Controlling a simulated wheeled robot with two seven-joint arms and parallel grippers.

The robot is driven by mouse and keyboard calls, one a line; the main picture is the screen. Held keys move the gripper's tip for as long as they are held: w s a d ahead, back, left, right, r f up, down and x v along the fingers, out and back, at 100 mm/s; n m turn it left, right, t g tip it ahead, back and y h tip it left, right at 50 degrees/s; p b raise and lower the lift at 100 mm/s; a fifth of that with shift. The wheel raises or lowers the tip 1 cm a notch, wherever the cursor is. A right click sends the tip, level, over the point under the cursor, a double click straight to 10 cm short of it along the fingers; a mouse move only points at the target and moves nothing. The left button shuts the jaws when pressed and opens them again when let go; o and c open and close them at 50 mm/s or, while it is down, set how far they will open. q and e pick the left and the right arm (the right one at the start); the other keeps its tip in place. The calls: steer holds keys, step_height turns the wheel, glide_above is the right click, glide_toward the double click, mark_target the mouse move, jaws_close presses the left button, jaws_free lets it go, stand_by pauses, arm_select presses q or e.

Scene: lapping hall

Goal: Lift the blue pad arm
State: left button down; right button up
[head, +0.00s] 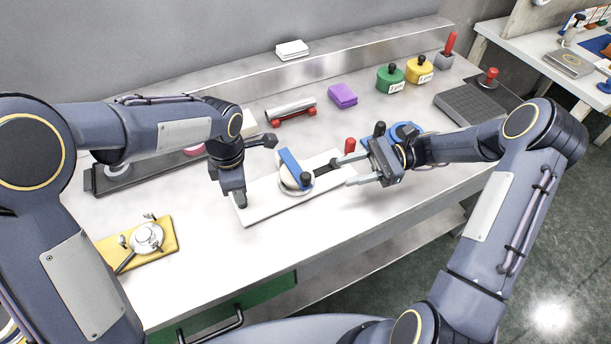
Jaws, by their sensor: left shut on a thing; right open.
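The blue pad arm (288,163) is a short blue bar lying across a pale round disc (289,186). The disc sits on a long white base plate (270,208) on the bench, and a black lever (325,167) runs right from it. My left gripper (241,201) points down at the plate's left end and is shut there, apparently on the plate; the contact is partly hidden. My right gripper (343,171) is open, its fingers pointing left around the level of the lever's right end, to the right of the blue pad arm.
A yellow plate with a silver round fitting (147,238) lies at front left. A roller on red supports (291,111), a purple block (342,95), and green (389,78) and yellow (419,70) pots stand behind. A red knob (350,145) stands close to my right gripper.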

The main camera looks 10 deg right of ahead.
mark_target(305, 174)
steer(key=shift+w+d+f+m+t+y, duration=0.15)
steer(key=shift+d+m+t+y, duration=0.25)
steer(key=shift+m, duration=0.3)
steer(key=shift+a+m, duration=0.15)
steer(key=shift+m, duration=0.15)
steer(key=a, duration=1.1)
steer(key=shift+s+a, duration=0.25)
steer(key=shift+s, duration=0.1)
steer(key=shift+c, duration=0.2)
jaws_close()
